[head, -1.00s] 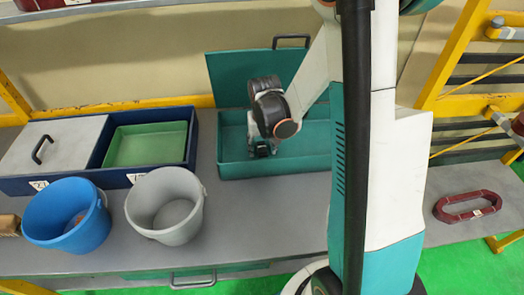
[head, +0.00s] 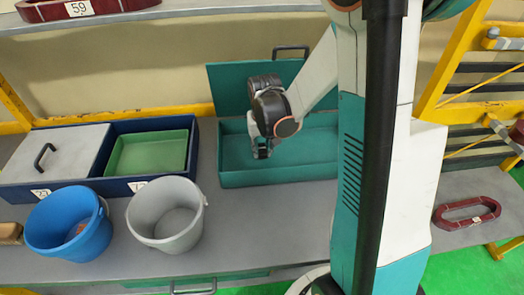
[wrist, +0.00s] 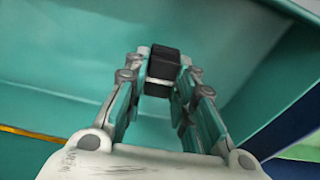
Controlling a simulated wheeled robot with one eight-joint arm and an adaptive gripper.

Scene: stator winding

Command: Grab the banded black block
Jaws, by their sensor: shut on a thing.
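The banded black block (wrist: 163,66) is between the fingertips of my gripper (wrist: 160,85) in the wrist view. A pale band shows near its lower edge. My gripper is shut on it. In the head view my gripper (head: 262,150) points down inside the open teal box (head: 280,178), towards its left part. The block is small and dark at the fingertips there, hard to tell from the fingers. The teal box's lid (head: 235,88) stands open at the back.
A dark blue case (head: 125,187) with a green tray (head: 148,155) and a grey lid (head: 55,153) stands at the left. A blue bucket (head: 50,240) and a grey bucket (head: 150,230) stand in front. A red ring-shaped coil (head: 467,213) lies at the right.

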